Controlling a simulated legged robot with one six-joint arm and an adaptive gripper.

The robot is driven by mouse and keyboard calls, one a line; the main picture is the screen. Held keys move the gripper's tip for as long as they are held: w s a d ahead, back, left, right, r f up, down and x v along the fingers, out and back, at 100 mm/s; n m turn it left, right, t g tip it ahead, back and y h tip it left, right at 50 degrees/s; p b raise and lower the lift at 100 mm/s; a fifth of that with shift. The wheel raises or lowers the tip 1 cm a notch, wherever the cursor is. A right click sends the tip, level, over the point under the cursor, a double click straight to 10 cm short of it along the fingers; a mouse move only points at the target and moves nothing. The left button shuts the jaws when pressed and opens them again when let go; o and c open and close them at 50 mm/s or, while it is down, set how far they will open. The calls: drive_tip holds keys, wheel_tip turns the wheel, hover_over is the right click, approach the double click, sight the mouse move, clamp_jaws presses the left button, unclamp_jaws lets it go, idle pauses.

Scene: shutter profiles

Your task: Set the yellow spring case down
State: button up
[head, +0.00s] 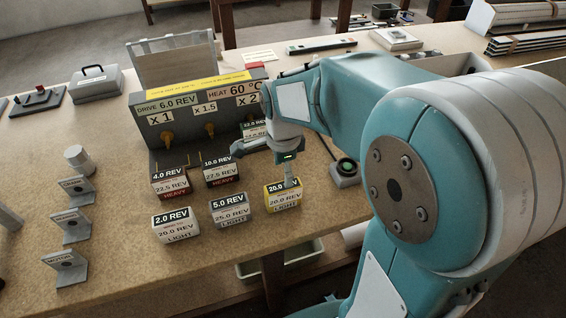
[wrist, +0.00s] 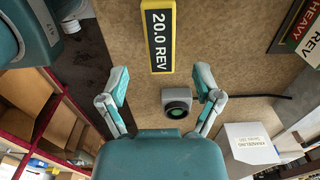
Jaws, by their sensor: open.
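The yellow spring case (head: 283,199), labelled 20.0 REV, 20.0 and LIGHT, stands upright on the tabletop at the right end of the front row of cases. In the wrist view the yellow case (wrist: 161,38) shows its black 20.0 REV top with yellow edges, beyond the fingertips. My gripper (head: 265,166) is over and just behind this case, and one finger overlaps it in the head view. In the wrist view my gripper (wrist: 162,80) has its fingers spread wide with nothing between them. Contact between finger and case cannot be told from the head view.
The drive panel (head: 195,115) rises at the back. A button box (head: 345,173) sits right of the yellow case. The front table edge is close.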

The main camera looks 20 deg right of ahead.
wheel_tip(320, 180, up, 2)
drive_tip(key=shift+s+d+r, duration=0.1)
drive_tip(key=shift+r, duration=0.15)
drive_tip(key=s+r+n+t, duration=0.2)
drive_tip(key=s+r+n, duration=0.1)
drive_tip(key=s+n, duration=0.4)
drive_tip(key=s+r+n+t, duration=0.3)
drive_tip(key=s+n, duration=0.4)
drive_tip(key=n, duration=0.4)
drive_tip(key=shift+a+r+t, duration=0.2)
drive_tip(key=shift+r+t, duration=0.1)
drive_tip(key=shift+r, duration=0.3)
